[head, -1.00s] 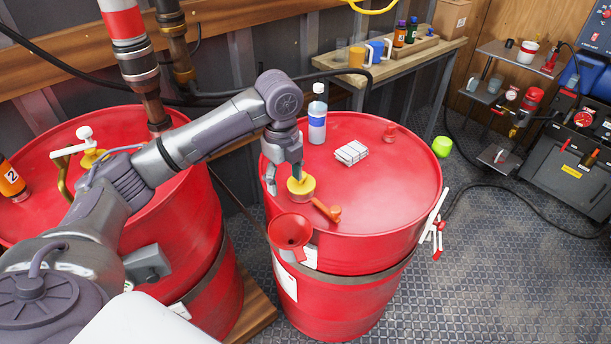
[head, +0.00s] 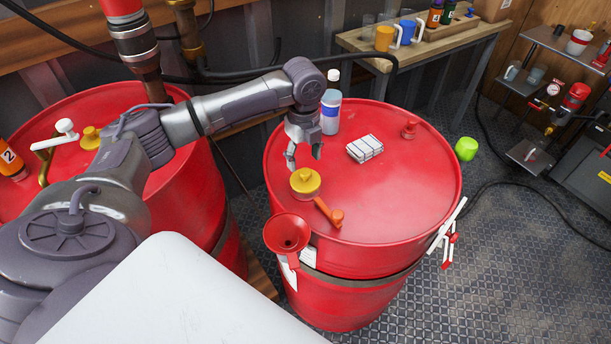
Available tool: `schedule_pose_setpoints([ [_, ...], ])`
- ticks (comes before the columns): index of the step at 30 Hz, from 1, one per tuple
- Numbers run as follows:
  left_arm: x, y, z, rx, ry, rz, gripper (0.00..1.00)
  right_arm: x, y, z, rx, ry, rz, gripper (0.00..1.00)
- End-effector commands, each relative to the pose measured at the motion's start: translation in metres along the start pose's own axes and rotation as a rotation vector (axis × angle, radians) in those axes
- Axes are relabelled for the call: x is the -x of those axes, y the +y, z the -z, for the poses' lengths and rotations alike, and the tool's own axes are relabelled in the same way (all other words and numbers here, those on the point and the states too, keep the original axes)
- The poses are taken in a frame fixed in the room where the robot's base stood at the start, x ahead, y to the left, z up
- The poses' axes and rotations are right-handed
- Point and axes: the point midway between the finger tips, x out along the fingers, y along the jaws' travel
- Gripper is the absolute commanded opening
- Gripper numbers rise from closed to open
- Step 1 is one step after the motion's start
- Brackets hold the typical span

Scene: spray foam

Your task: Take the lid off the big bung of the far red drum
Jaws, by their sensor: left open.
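A red drum (head: 400,190) stands right of centre, with a yellow lid (head: 305,182) on its top near the left rim. The lid sits flat and has a small raised knob. My left gripper (head: 304,158) is open and empty, pointing down just behind and above this lid, its fingers apart from it. A second red drum (head: 190,190) stands at the left, partly hidden by my left arm. My right gripper is not in view.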

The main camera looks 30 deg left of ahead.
Motion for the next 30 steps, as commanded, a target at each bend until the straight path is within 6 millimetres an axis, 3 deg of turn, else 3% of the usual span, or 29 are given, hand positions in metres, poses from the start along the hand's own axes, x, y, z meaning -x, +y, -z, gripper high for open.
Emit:
schedule_pose_setpoints([
  [5, -0.011, 0.000, 0.001, -0.001, 0.000, -0.002, 0.60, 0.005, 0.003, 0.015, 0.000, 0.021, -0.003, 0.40],
  [10, -0.035, -0.002, 0.001, 0.001, 0.001, -0.003, 0.60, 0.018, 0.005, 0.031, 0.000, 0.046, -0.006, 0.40],
  [15, -0.055, -0.002, 0.001, -0.001, 0.000, 0.000, 0.60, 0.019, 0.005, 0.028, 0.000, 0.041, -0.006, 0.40],
  [22, -0.058, -0.003, 0.001, -0.001, -0.001, 0.001, 0.60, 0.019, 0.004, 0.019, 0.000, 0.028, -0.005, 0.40],
  [23, -0.058, -0.003, 0.001, -0.001, -0.001, 0.001, 0.59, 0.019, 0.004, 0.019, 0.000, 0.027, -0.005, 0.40],
  [30, -0.058, -0.003, 0.000, -0.001, -0.001, 0.001, 0.19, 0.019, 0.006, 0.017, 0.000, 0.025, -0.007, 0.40],
])
